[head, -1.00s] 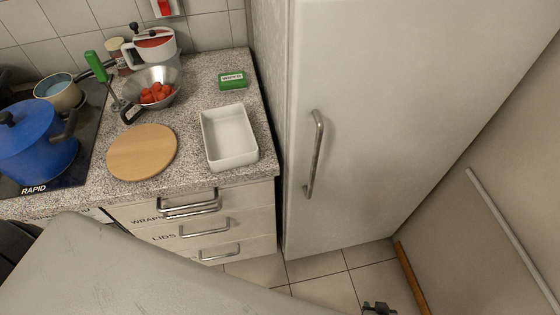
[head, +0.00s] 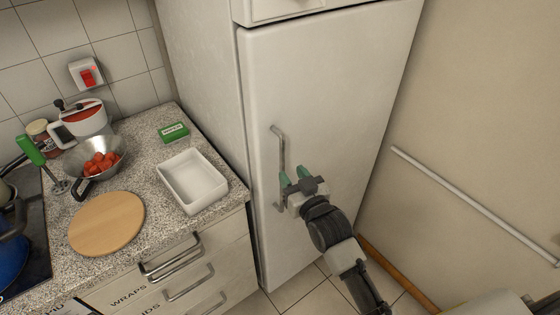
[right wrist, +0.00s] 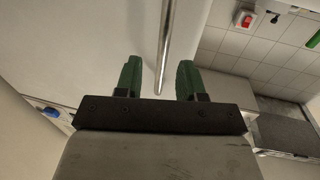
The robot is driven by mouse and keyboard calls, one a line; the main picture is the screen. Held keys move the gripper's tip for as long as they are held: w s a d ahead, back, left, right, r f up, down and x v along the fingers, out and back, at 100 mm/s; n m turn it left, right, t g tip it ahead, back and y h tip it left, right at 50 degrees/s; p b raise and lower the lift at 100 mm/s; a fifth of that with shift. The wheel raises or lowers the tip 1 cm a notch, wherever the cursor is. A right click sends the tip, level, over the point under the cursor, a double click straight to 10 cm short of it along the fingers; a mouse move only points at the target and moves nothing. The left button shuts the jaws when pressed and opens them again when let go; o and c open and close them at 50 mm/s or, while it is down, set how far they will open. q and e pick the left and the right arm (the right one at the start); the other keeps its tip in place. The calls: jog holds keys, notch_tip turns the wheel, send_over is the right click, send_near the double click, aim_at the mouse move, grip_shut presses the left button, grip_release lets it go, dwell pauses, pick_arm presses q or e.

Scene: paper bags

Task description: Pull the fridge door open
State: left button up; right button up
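The fridge door (head: 330,95) is a tall white panel and looks shut. Its handle (head: 277,135) is a vertical metal bar near the door's left edge. My right gripper (head: 293,176) is at the handle's lower half, and its green fingers hide part of the bar. In the right wrist view the fingers (right wrist: 157,70) are apart, and the handle (right wrist: 166,40) shows in the gap between them, with clear space on both sides. The bar's depth relative to the fingertips is hard to tell. My left gripper is not in view.
Left of the fridge is a counter (head: 160,228) with drawers, holding a white dish (head: 193,180), a round board (head: 107,223) and a colander (head: 97,158). A wall with a rail (head: 475,205) stands to the right. Some tiled floor (head: 302,290) shows below the door.

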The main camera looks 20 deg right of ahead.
aim_at(283, 165)
jog(key=w, duration=0.2)
jog(key=w+a, duration=0.1)
jog(key=w, duration=0.1)
jog(key=shift+w+r+p, duration=0.1)
jog(key=shift+p, duration=0.2)
jog(key=shift+w, duration=0.65)
jog(key=shift+a, duration=0.1)
grip_shut()
